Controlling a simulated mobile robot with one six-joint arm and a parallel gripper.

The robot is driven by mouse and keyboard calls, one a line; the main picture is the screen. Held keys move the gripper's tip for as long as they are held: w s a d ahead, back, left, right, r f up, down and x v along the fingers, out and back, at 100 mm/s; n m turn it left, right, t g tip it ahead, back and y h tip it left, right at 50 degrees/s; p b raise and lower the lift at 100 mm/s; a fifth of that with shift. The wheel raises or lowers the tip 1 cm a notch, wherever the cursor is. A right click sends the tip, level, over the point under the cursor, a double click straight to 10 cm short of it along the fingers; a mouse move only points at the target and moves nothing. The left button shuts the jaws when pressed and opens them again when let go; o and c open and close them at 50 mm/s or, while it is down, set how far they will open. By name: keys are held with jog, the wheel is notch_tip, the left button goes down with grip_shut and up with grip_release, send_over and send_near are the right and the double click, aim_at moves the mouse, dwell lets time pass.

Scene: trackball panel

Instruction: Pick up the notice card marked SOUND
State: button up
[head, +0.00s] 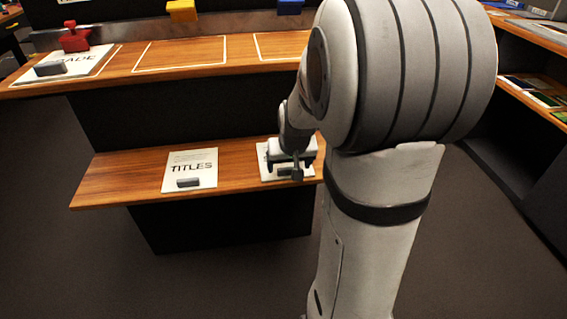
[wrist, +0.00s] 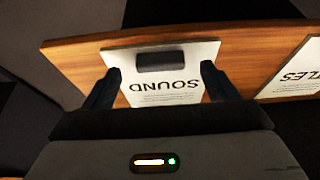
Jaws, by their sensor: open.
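The notice card marked SOUND (wrist: 165,92) lies on the lower wooden shelf, upside down in the wrist view, with a dark grey block-shaped grip (wrist: 161,61) near one edge. My gripper (wrist: 155,80) is open, with one finger on each side of the card in that view. The grip lies beyond the fingertips and between their lines, and no contact shows. In the head view my gripper (head: 289,172) is over this card (head: 264,160), hiding most of it and its lettering.
A card marked TITLES (head: 190,167) with a grey grip lies to the left on the lower shelf (head: 120,180). The upper shelf (head: 130,65) holds another partly hidden lettered card (head: 90,66), a red object (head: 75,40) and white outlined areas. Its edge overhangs behind my gripper.

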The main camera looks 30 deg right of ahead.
jog(key=shift+x, duration=1.1)
jog(key=shift+c, duration=0.6)
jog(key=c, duration=1)
jog(key=shift+o, duration=0.2)
jog(key=shift+r, duration=0.15)
